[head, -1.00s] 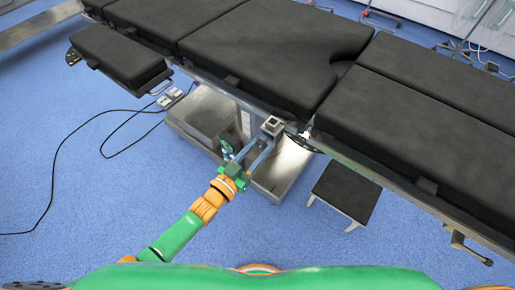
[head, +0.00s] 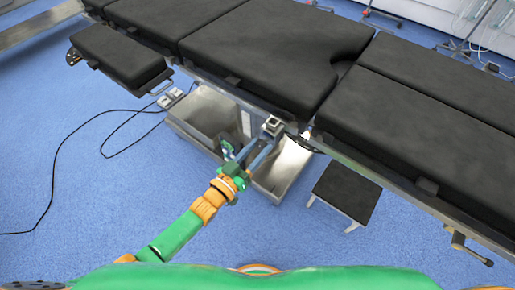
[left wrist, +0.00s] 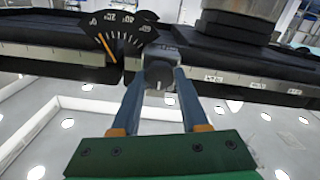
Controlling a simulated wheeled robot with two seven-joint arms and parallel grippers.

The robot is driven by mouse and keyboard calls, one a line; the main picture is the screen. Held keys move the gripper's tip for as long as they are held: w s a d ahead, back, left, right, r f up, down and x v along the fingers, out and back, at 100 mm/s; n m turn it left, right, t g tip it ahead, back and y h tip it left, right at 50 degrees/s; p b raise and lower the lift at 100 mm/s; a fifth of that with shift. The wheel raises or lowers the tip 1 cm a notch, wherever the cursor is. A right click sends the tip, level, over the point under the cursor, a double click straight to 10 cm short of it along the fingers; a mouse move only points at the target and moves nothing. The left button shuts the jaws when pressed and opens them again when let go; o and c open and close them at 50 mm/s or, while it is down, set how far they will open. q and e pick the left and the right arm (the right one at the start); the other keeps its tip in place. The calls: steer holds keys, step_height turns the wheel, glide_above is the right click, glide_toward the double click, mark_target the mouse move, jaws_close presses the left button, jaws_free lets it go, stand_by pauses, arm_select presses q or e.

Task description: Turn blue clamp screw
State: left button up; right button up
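A grey clamp (head: 272,126) with a square top sits on the operating table's side rail. In the left wrist view its round grey knob (left wrist: 159,74) faces me with a small light mark on it; I see no clearly blue part on it. My left gripper (head: 260,143) reaches up to the clamp from below left. In the left wrist view its two blue-grey fingers (left wrist: 159,84) stand apart, one on each side of the knob. The fingertips are very close to it; I cannot tell whether they touch. My right gripper is not in view.
A black fan-shaped scale (left wrist: 118,34) with an orange pointer is left of the knob. The black-padded operating table (head: 280,50) spans the scene above a metal base (head: 205,110). A black-topped stool (head: 347,190) stands right. A cable (head: 58,150) lies on open blue floor.

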arm_select(q)
steer(key=o, duration=0.4)
steer(key=shift+c, duration=0.2)
steer(key=v, duration=0.7)
steer(key=shift+p, duration=0.35)
